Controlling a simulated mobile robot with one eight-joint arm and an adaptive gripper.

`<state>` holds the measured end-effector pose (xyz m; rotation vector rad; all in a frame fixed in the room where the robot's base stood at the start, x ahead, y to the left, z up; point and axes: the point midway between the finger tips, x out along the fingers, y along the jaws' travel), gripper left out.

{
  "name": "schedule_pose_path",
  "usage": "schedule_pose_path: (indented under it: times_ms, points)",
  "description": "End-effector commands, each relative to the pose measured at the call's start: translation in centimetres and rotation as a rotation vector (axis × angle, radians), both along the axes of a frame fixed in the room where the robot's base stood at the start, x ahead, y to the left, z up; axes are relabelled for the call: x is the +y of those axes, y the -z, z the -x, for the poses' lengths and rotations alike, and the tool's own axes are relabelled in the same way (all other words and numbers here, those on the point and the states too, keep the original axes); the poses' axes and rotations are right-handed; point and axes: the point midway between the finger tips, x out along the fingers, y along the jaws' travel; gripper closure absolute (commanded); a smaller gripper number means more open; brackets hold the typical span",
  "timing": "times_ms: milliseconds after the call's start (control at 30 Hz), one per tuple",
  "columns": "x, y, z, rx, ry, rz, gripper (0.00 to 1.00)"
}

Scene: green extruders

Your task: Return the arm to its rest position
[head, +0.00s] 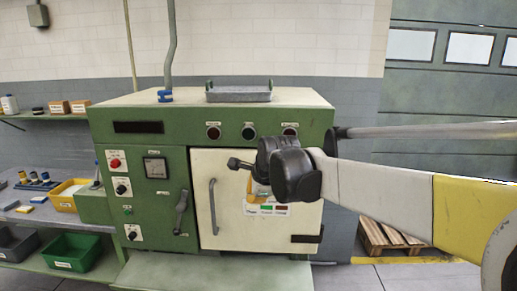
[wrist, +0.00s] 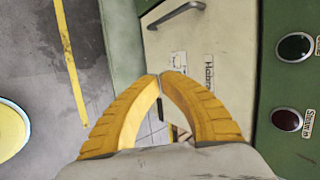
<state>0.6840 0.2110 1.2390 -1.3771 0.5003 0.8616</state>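My arm reaches in from the right in the head view, in front of the green machine (head: 110,185). My gripper (head: 257,190) shows there as a small yellow part, mostly hidden behind the arm's black joint. It is in front of the machine's cream door (head: 230,165). In the wrist view, my gripper's (wrist: 160,78) two ridged yellow fingers meet at the tips, with nothing held between them. The cream door (wrist: 215,60) and its handle (wrist: 176,14) lie beyond the fingertips, apart from them.
A grey tray (head: 240,93) sits on the machine top. A workbench at left holds a yellow bin (head: 62,204) and a green bin (head: 72,262). A wooden pallet (head: 388,240) lies on the floor at right. A dark lever (head: 181,212) sticks out beside the door.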

Motion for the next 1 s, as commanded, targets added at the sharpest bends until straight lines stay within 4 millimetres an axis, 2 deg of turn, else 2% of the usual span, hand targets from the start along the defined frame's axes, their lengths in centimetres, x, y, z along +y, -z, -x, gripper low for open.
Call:
schedule_pose_path:
  times_ms: [33,100,167,300,500,600,700,800,1000]
  points:
    - [-2.6,0.2,2.5,-0.022,-0.065,0.08,1.0]
    - [-5.7,0.4,5.9,-0.051,-0.175,0.202,1.0]
    - [-8.2,0.8,8.9,-0.072,-0.271,0.306,1.0]
    - [-13.2,3.1,16.2,-0.109,-0.502,0.546,1.0]
    - [-18.4,8.6,25.8,-0.13,-0.827,0.852,1.0]
    - [-19.8,11.2,29.1,-0.133,-0.955,0.961,1.0]
    - [-20.7,13.0,31.2,-0.132,-1.044,1.031,1.0]
    - [-21.1,13.8,32.2,-0.131,-1.092,1.068,1.0]
    - [-21.1,13.9,32.4,-0.132,-1.106,1.077,1.0]
